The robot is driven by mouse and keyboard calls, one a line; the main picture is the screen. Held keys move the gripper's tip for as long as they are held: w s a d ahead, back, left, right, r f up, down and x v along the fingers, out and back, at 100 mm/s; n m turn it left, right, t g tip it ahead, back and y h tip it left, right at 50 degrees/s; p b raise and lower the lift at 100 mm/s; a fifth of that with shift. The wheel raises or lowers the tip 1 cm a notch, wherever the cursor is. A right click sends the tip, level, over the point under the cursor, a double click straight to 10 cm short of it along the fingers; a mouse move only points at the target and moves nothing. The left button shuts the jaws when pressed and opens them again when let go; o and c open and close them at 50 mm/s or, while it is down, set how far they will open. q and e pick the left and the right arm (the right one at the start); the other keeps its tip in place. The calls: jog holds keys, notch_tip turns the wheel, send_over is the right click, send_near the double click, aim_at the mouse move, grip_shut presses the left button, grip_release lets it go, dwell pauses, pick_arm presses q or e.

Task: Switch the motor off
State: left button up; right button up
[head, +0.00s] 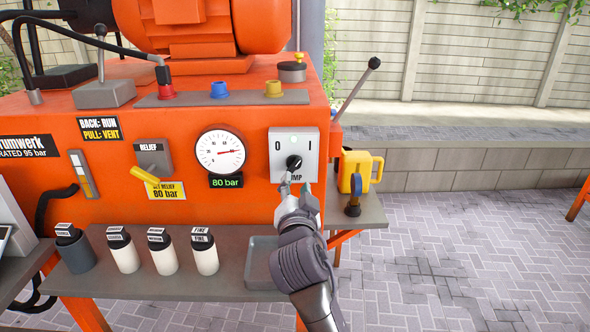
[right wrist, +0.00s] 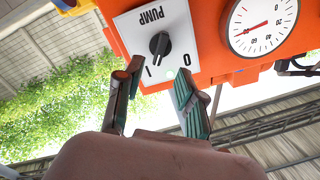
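The pump switch plate (head: 308,138) is a light grey panel on the orange machine, marked 0 on the left and 1 on the right. In the right wrist view the plate is upside down, with the knob (right wrist: 160,45) uncovered. My right gripper (head: 297,182) is just below the knob. In the right wrist view its fingers (right wrist: 158,78) are open and empty, with the knob beyond their tips. My left gripper is out of view.
The round gauge (head: 220,153) has a display reading 80 bar. A relief lever (head: 152,165) is further left. A shelf (head: 225,284) below holds several cylinders and a grey tray (head: 262,250). Paved floor (head: 450,240) lies open at right.

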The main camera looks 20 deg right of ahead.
aim_at(295, 167)
jog(key=x, duration=0.7)
jog(key=shift+w+d+f, duration=0.1)
jog(key=shift+w, duration=0.2)
grip_shut()
